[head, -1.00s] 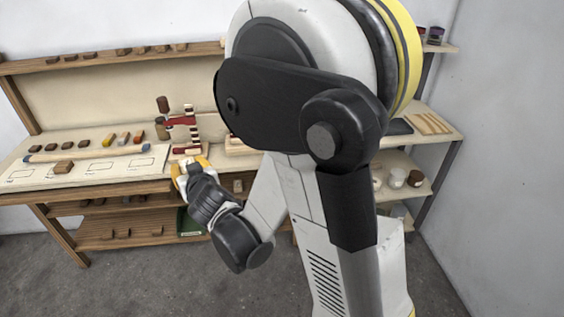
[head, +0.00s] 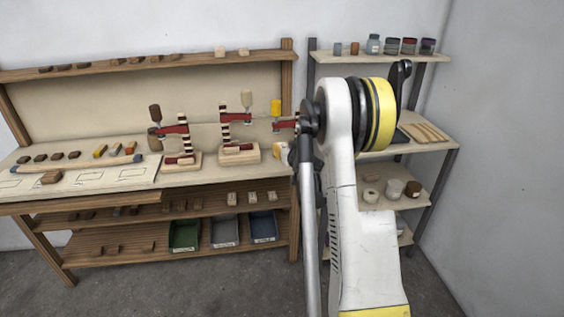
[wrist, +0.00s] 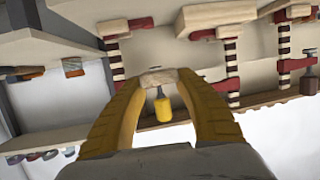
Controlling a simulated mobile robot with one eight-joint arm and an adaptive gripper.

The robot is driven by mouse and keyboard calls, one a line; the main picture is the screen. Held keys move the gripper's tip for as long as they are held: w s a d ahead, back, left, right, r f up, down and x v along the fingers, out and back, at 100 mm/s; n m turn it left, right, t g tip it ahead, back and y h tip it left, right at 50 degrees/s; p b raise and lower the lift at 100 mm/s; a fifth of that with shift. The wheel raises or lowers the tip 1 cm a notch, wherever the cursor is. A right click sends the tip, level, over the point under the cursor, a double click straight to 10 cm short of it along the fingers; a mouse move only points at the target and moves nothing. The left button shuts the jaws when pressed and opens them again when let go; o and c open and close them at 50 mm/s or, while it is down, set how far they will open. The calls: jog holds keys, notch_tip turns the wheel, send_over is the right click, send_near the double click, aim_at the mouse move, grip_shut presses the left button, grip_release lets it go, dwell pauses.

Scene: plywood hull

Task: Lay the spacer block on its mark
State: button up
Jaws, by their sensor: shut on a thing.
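My gripper (wrist: 158,82) has its two yellow fingers shut on a small pale wooden block, taken as the spacer block (wrist: 157,76), in the wrist view. The block sits between the fingertips and is clear of other things as far as I can tell. In the head view my gripper (head: 282,151) is at the bench's right end, mostly hidden behind my arm; the block cannot be made out there. A pale sheet (head: 105,186) on the bench's left bears several outlined rectangles, one of them a mark (head: 132,172). I cannot tell which is the block's mark.
A brown block (head: 52,177) lies on the sheet, near a long rod (head: 78,164). Red bar clamps (head: 173,130) stand on wooden bases mid-bench, left of my gripper; one yellow handle (wrist: 163,108) shows behind the block. A shelf rack (head: 440,142) stands at right.

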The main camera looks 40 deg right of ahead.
jog(key=d+f, duration=0.2)
jog(key=d, duration=0.1)
jog(key=b, duration=0.4)
send_over(270, 165)
notch_tip(270, 165, down, 6)
jog(key=shift+a+f, duration=0.1)
jog(key=shift+f+b, duration=1.2)
jog(key=shift+f, duration=0.7)
jog(key=shift+f, duration=0.15)
jog(key=o, duration=0.8)
jog(key=shift+o, duration=0.3)
